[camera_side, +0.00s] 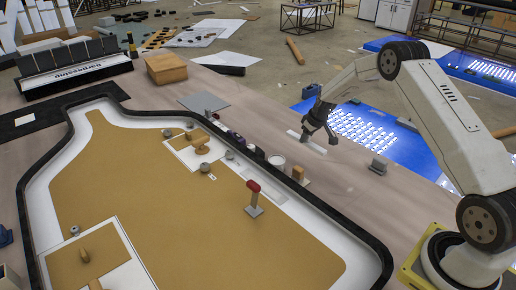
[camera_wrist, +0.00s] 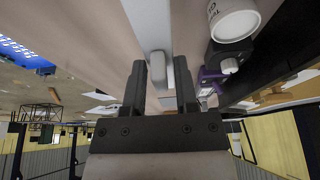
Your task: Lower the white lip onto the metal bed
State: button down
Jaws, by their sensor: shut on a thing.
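My gripper (camera_side: 318,136) hangs down at the far edge of the table, beside the bottle-shaped sign. In the wrist view its two dark fingers (camera_wrist: 160,72) stand apart with a pale white piece (camera_wrist: 157,69) between them, which I take as the white lip. In the side view a thin white strip (camera_side: 306,143) shows just below the fingertips, close to the table top. I cannot tell whether it touches the table. A flat grey plate (camera_side: 203,103) lies left of my gripper; I cannot tell whether it is the metal bed.
A white cup (camera_wrist: 234,20) and a purple item (camera_wrist: 208,76) stand near my fingers. A wooden block (camera_side: 298,174), a grey block (camera_side: 378,166) and a red-topped tool (camera_side: 254,190) are nearby. The black-edged bottle sign (camera_side: 200,200) fills the front. Bare table lies between it and my base.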

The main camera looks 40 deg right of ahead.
notch_tip(320, 180, up, 15)
send_over(261, 184)
jog(key=s, duration=0.1)
notch_tip(261, 184, down, 5)
jog(key=shift+f+n, duration=0.3)
jog(key=shift+f, duration=0.05)
jog(key=shift+f, duration=0.25)
jog(key=shift+f, duration=5.05)
jog(key=shift+f, duration=0.7)
jog(key=shift+c, duration=1.5)
grip_release()
